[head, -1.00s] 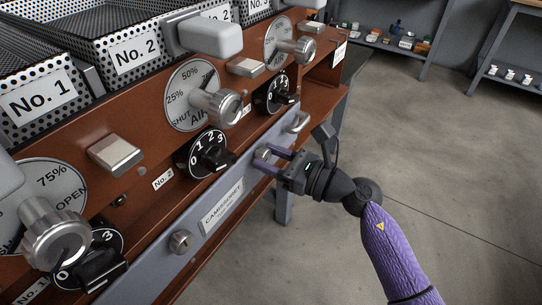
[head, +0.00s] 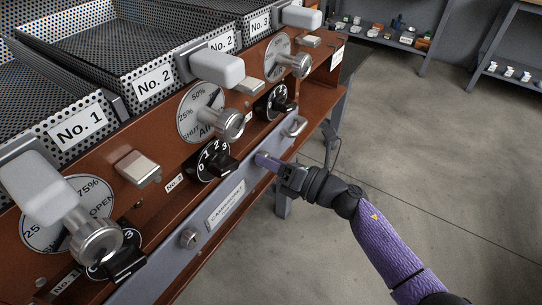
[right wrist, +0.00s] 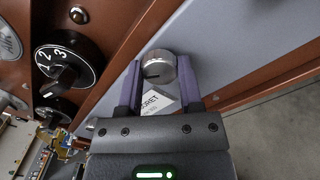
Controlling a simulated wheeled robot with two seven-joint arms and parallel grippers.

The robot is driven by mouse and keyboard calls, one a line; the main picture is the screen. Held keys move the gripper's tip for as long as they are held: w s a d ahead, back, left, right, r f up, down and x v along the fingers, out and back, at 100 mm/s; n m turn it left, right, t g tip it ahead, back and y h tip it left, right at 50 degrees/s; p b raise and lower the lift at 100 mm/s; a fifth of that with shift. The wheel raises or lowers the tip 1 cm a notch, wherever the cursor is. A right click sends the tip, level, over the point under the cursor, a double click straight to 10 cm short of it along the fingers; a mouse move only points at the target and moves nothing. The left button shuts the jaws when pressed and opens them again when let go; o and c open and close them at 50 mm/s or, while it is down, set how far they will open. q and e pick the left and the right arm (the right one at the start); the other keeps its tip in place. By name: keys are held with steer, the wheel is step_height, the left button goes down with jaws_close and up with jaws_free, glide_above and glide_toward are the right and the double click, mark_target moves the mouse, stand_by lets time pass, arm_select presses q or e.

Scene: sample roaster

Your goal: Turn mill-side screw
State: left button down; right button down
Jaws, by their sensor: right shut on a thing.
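A round silver screw head with a dark slot (right wrist: 157,70) sits on the grey-blue panel (head: 213,225) below the roaster's red-brown front. My right gripper (head: 264,160) reaches it from the right in the head view and hides most of it there. In the right wrist view, the purple fingers (right wrist: 161,76) stand on both sides of the screw and are shut on it. A second silver screw (head: 189,238) is on the same panel, nearer and lower left, beyond the printed label plate. My left gripper is not in view.
Black numbered dials (head: 212,160), silver knobs (head: 228,123) and pale levers (head: 218,68) jut from the front above the panel. The floor to the right is open.

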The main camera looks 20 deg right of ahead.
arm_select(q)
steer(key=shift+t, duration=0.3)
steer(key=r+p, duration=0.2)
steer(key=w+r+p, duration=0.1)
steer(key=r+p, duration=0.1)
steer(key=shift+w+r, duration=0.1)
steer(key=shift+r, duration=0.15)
arm_select(e)
steer(key=m, duration=1.1)
steer(key=shift+t+h, duration=0.3)
steer(key=shift+t, duration=0.1)
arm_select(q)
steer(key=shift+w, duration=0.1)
arm_select(e)
steer(key=shift+m, duration=0.3)
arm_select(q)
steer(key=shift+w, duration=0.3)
arm_select(e)
steer(key=shift+c, duration=1.5)
jaws_free()
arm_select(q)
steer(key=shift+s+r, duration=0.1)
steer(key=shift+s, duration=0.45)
arm_select(e)
steer(key=shift+o, duration=0.2)
